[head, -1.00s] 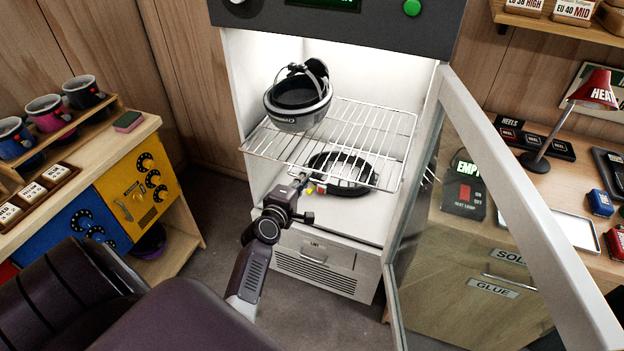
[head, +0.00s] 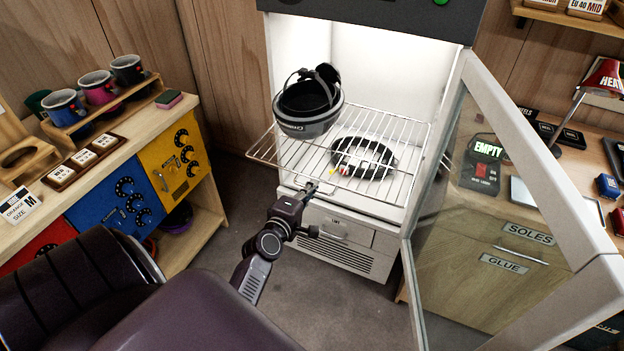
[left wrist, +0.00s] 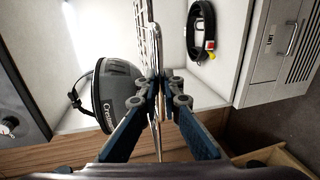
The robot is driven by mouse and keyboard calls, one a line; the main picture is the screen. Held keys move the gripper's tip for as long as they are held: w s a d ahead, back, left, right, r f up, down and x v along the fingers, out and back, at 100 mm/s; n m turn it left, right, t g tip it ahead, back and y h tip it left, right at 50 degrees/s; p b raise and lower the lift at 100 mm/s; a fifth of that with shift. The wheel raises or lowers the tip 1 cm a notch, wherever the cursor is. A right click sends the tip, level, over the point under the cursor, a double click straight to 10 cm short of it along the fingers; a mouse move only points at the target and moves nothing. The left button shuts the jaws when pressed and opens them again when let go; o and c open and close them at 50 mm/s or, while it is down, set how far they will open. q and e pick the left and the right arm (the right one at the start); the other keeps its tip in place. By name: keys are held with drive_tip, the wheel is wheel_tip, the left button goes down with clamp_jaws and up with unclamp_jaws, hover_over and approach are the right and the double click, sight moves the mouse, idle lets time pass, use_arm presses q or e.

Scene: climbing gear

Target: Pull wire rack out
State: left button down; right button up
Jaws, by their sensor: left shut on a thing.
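The wire rack (head: 392,137) sits in the lit white cabinet, its front part sticking out past the opening. My left gripper (head: 306,191) is shut on the rack's front edge, left of its middle. In the left wrist view the fingers (left wrist: 168,98) pinch the thin rim of the rack (left wrist: 155,45), seen edge-on. A dark grey helmet (head: 307,108) rests upside down on the left part of the rack; it also shows in the left wrist view (left wrist: 116,92). My right gripper is not in view.
A black strap-like loop (head: 362,158) with red and yellow bits lies below the rack on the cabinet floor. The glass door (head: 480,200) stands open at right. A shelf unit with mugs (head: 100,88) stands at left. The floor before the cabinet is clear.

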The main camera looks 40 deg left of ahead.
use_arm(q)
drive_tip(key=shift+d+f, duration=0.1)
drive_tip(key=shift+d, duration=0.05)
drive_tip(key=c, duration=2.1)
unclamp_jaws()
drive_tip(key=v, duration=1.2)
